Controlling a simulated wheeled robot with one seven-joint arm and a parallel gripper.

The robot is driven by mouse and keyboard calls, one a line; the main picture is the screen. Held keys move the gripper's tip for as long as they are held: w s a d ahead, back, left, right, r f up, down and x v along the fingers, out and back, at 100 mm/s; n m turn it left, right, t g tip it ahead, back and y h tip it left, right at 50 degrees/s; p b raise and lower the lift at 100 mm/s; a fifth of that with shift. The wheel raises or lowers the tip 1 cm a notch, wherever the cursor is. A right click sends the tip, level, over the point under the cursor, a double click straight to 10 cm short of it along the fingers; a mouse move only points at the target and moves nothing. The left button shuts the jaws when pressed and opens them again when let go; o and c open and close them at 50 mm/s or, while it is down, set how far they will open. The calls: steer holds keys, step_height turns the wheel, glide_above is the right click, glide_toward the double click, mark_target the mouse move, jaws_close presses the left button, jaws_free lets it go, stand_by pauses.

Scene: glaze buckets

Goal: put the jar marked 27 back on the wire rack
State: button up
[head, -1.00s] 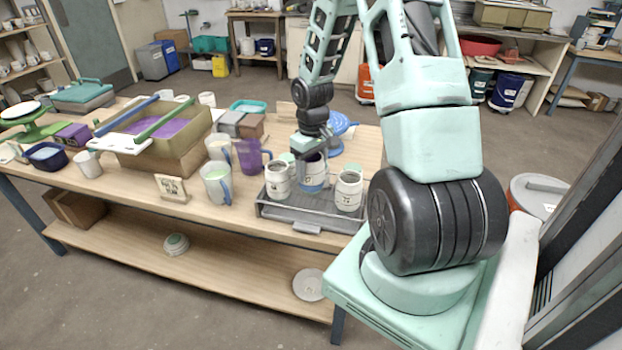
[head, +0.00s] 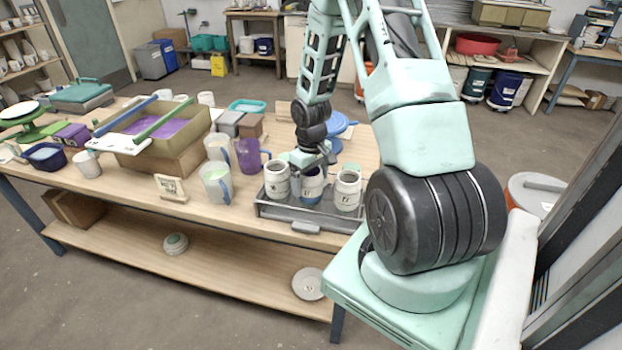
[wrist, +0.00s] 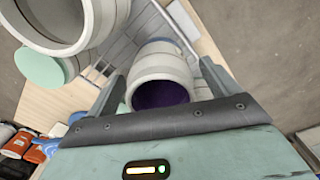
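The wire rack (head: 276,211) is a low grey tray-like frame at the table's front right. Three pale jars are in a row on it: a left jar (head: 277,182), a middle jar with a blue lower half (head: 311,190) and a right jar (head: 347,192). The middle jar stands upright, level with the others; its mark is too small to read surely. My gripper (head: 318,165) is just above and behind it. In the wrist view, the jar with a dark purple inside (wrist: 162,88) lies between my fingers, with narrow gaps beside it. My gripper looks open around it.
Another jar (wrist: 75,20) is very close on the left in the wrist view. A purple pitcher (head: 249,157) and white jugs (head: 215,185) stand left of the rack. A blue round stand (head: 335,125) is behind it. A small sign (head: 171,187) stands further left.

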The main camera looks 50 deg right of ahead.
step_height(320, 180, up, 12)
steer(key=w+a+r+n, duration=0.2)
steer(key=a+r, duration=0.1)
steer(key=a, duration=1.1)
steer(key=s+a+r+n, duration=0.2)
steer(key=s+a, duration=0.2)
steer(key=a, duration=0.6)
steer(key=s+a+r+n, duration=0.2)
steer(key=s+a, duration=0.3)
steer(key=a, duration=0.5)
steer(key=s+a+n, duration=0.3)
steer(key=s+a, duration=0.3)
steer(key=s, duration=0.4)
steer(key=shift+a+r+y+b, duration=0.3)
steer(key=shift+a+r+b, duration=0.05)
steer(key=shift+r+b, duration=0.1)
steer(key=shift+f+b, duration=0.65)
steer(key=shift+f, duration=0.05)
